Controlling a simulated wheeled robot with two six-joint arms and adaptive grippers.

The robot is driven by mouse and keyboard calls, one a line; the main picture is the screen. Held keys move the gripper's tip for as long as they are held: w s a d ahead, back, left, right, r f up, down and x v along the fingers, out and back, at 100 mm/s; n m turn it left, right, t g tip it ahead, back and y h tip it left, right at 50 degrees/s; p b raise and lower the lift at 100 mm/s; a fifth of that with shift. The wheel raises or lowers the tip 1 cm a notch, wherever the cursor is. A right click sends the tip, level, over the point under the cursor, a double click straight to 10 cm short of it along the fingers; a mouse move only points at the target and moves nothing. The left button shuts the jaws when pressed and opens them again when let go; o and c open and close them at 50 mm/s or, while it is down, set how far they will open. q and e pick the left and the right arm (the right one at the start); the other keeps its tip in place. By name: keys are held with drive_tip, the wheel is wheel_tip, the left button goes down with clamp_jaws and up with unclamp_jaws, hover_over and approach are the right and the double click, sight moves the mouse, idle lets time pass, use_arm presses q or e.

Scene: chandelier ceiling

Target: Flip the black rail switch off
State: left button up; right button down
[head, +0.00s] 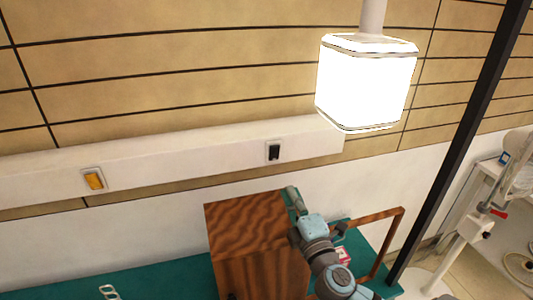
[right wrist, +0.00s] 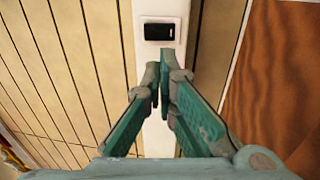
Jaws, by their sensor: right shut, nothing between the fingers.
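The black rail switch (head: 274,152) sits in a pale plate on the white wall rail (head: 200,149), right of centre in the head view. It also shows at the top of the right wrist view (right wrist: 158,31). A yellow switch (head: 94,180) is on the same rail to the left. My right gripper (right wrist: 160,72) is shut and empty, with its fingertips a little below the black switch in the right wrist view. I cannot tell whether they touch the rail. In the head view the right arm rises at lower right, beside the wooden box. My left gripper is not in view.
A glowing lamp (head: 366,82) hangs at upper right. A brown wooden box (head: 255,240) stands below the black switch on the green surface (head: 165,283), with a wooden frame (head: 390,235) to its right. A dark post (head: 455,140) slants across the right side.

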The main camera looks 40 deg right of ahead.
drive_tip(key=s, duration=0.2)
drive_tip(key=p, duration=0.1)
approach(274, 150)
drive_tip(key=x, duration=0.2)
drive_tip(key=p+x, duration=0.1)
drive_tip(key=x, duration=0.4)
drive_tip(key=shift+f, duration=0.4)
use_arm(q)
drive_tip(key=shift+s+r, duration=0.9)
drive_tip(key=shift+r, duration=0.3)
use_arm(e)
drive_tip(key=shift+r, duration=0.1)
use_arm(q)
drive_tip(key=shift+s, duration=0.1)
use_arm(e)
drive_tip(key=shift+w+d+r, duration=0.15)
drive_tip(key=shift+w+r, duration=0.05)
drive_tip(key=shift+r, duration=0.05)
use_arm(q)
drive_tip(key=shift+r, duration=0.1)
